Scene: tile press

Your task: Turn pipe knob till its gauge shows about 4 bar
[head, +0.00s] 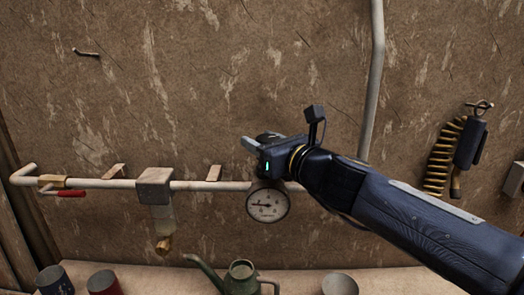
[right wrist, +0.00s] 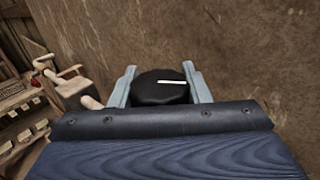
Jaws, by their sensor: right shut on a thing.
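The round black knob (right wrist: 160,90) shows in the right wrist view with a white mark on its face, pointing to the right. My right gripper (right wrist: 161,84) is shut on it, one grey finger on each side. In the head view the knob (head: 268,137) is mostly hidden behind my right gripper (head: 254,146). The round white gauge (head: 267,204) hangs just below the pipe (head: 105,184), under the gripper. Its needle points to the left; the numbers are too small to read. My left gripper is not in view.
A red-handled valve (head: 68,193) and a grey filter block (head: 154,186) sit on the pipe at left. A green watering can (head: 241,275), cans and a bowl (head: 339,284) stand on the shelf below. A coiled hose (head: 440,160) hangs at right.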

